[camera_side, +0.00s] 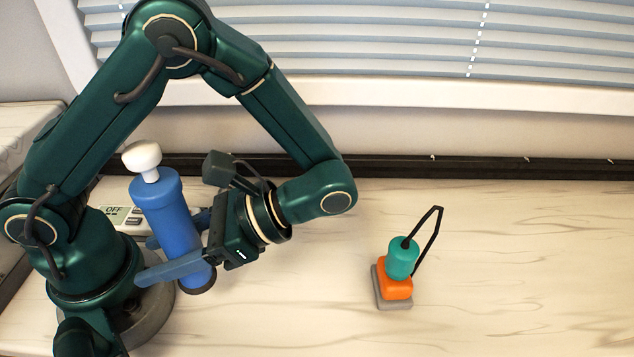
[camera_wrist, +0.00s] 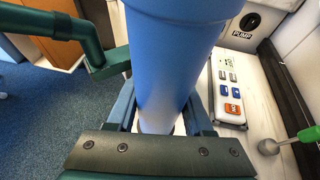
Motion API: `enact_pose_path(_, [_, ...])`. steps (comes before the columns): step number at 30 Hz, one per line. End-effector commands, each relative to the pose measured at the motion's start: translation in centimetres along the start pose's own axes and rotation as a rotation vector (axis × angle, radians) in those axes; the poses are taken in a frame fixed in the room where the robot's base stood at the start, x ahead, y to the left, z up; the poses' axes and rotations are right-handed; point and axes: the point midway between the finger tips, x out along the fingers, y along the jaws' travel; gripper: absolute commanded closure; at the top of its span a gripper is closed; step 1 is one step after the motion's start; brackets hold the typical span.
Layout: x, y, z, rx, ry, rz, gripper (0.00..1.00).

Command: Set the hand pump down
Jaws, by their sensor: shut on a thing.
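The hand pump (camera_side: 172,220) is a blue cylinder with a white knob on top and a dark foot. It is slightly tilted in the side view, left of my wrist and close to my arm's base. My gripper (camera_side: 160,258) is shut on the pump's lower body, with one blue finger across its front. I cannot tell whether the foot touches the worktop or hangs above it. In the wrist view the pump's blue body (camera_wrist: 172,50) fills the middle, between my fingers (camera_wrist: 160,118); its lower end is hidden by my gripper.
The pale worktop (camera_side: 520,270) is mostly clear on the right. A teal, orange and grey object with a black loop (camera_side: 400,260) stands there. A panel marked OFF (camera_side: 117,212) lies behind the pump; its buttons (camera_wrist: 230,92) show in the wrist view. A dark rail (camera_side: 480,167) runs along the back.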

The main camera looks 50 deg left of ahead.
Motion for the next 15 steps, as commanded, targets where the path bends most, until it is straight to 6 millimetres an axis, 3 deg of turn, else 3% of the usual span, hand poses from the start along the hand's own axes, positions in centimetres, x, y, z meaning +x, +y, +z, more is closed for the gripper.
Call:
enact_pose_path(5, [-2.3,4.8,-0.1,-0.179,0.000,0.436,1.00])
enact_pose_path(9, [-5.8,7.5,-0.2,-0.317,0.001,0.771,1.00])
enact_pose_path(15, [-12.4,8.4,-0.9,-0.503,0.003,1.220,1.00])
